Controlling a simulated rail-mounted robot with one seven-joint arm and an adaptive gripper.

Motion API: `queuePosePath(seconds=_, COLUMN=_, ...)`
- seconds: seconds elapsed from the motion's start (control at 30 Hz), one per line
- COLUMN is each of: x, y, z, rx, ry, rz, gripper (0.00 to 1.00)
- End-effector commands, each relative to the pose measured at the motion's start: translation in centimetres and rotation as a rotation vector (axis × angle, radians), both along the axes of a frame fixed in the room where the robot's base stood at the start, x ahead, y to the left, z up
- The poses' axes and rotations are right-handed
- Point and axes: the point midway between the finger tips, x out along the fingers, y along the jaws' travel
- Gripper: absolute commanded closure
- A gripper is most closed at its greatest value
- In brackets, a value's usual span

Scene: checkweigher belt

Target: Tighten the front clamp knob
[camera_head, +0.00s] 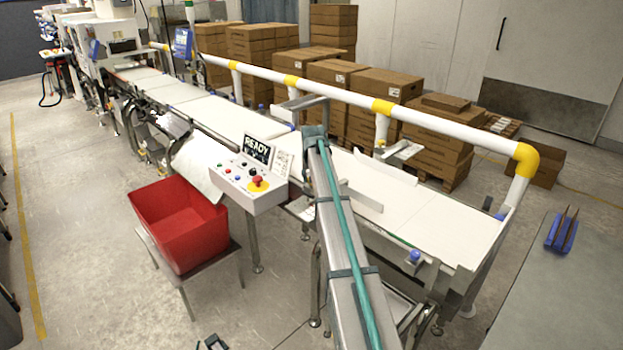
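Several blue knobs show along the belt line. One blue knob (414,256) is on the near side of the white belt (455,228), toward its right end. Dark tips that look like my gripper (213,343) just show at the bottom edge, well away from these knobs. Most of it is cut off, and its opening is unclear.
A control box (252,186) with a red button and a "READY" screen stands beside the belt. A red bin (180,222) sits on a stand. A white and yellow rail (330,91) runs behind. A grey table (570,290) is at right. A grey beam with a teal strip crosses the foreground.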

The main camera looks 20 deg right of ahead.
Motion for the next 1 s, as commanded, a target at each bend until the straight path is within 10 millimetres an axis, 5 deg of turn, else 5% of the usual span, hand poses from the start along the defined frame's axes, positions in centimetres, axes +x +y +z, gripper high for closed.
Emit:
queuePosePath(seconds=0.73, x=-0.04, y=0.05, z=-0.05, rx=0.001, ry=0.003, rz=-0.096, gripper=1.00)
queuePosePath(seconds=0.77, x=-0.04, y=0.05, z=-0.05, rx=0.001, ry=0.003, rz=-0.096, gripper=0.61)
queuePosePath(seconds=0.87, x=-0.03, y=0.06, z=-0.03, rx=0.002, ry=0.002, rz=-0.096, gripper=0.44)
queuePosePath(seconds=1.0, x=-0.03, y=0.05, z=-0.03, rx=0.001, ry=0.002, rz=-0.095, gripper=0.41)
